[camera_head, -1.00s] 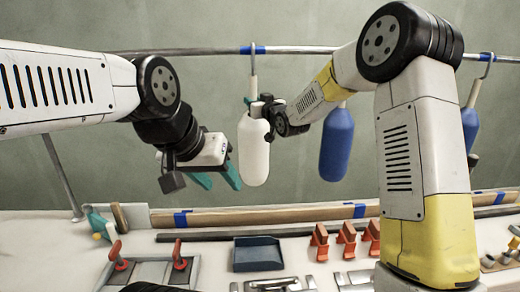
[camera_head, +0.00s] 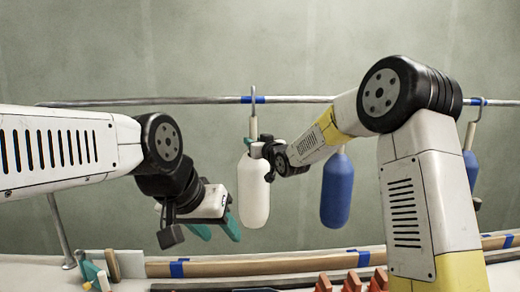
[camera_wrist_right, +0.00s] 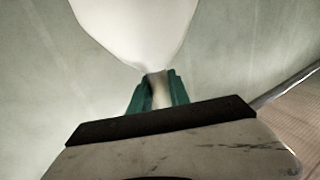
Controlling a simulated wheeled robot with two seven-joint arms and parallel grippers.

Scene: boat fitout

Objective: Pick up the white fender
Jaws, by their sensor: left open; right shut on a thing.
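The white fender (camera_head: 253,190) hangs upright below the rail (camera_head: 190,101), with its hook (camera_head: 253,92) at the blue band on the rail. The hook's top shows a little above the rail; I cannot tell whether they touch. My right gripper (camera_head: 254,143) is shut on the narrow neck at the fender's top. In the right wrist view, the teal fingers (camera_wrist_right: 158,92) close around the pale neck, and the fender's white body (camera_wrist_right: 135,25) fills the top. My left gripper (camera_head: 217,229) is open and empty, just left of the fender's lower part.
A blue fender (camera_head: 336,190) hangs to the right of the white one. Another blue fender (camera_head: 470,170) is partly hidden behind my right arm. Below is a bench with a long wooden strip (camera_head: 260,267) and orange-brown clamps (camera_head: 352,281) at the bottom edge.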

